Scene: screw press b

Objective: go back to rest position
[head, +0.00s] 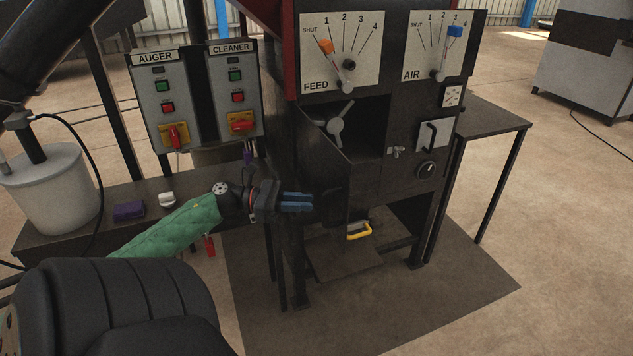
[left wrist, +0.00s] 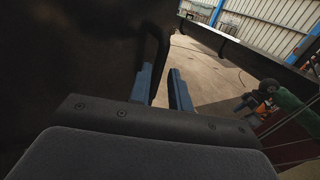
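My left arm in its green sleeve comes in from the left in the head view. My left gripper (head: 297,202) is in front of the dark press body, below and left of the handwheel (head: 337,125), with its blue fingers pointing right. A dark surface fills the left of that view, close to the fingers. My right gripper (left wrist: 243,103) shows small at the right of the left wrist view, beside a green sleeve; it is out of the head view.
The auger box (head: 164,100) and cleaner box (head: 236,90) stand behind the left arm. A bench (head: 60,225) bears a white bucket (head: 50,190) and a purple block (head: 129,211). A side table (head: 495,122) stands right of the press. A yellow handle (head: 359,231) sits low.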

